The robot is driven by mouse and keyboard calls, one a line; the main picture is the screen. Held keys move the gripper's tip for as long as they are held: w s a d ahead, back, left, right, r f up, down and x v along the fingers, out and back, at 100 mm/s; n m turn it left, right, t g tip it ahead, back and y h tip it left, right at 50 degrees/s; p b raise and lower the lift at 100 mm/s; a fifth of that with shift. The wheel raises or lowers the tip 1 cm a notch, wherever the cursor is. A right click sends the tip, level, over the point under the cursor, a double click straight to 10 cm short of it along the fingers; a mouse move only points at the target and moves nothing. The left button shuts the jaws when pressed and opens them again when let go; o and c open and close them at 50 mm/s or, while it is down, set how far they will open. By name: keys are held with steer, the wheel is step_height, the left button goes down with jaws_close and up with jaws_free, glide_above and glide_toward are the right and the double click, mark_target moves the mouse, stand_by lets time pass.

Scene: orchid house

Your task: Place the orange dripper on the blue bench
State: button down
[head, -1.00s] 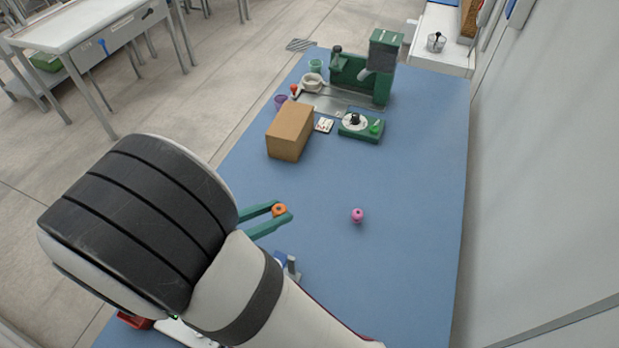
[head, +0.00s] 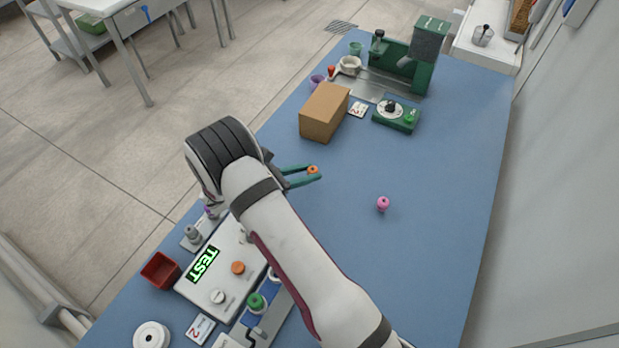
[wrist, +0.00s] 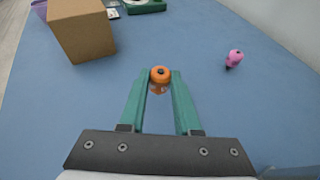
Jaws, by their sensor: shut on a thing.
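The orange dripper (head: 313,169) is a small round orange piece with a dark centre. It sits between the green fingertips of my gripper (head: 303,176), which is shut on it. In the wrist view the orange dripper (wrist: 160,76) shows at the tips of the green fingers (wrist: 160,92). Whether its underside touches the bench is hard to tell. The blue bench (head: 430,160) lies under my gripper, with bare surface around it.
A cardboard box (head: 324,113) is beyond the gripper. Green machines (head: 424,60) stand at the far end. A white test box (head: 225,268) and a red bin (head: 161,270) are at the near left.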

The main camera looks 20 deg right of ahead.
steer(key=shift+f, duration=1.45)
steer(key=shift+f, duration=0.15)
steer(key=c, duration=0.6)
jaws_free()
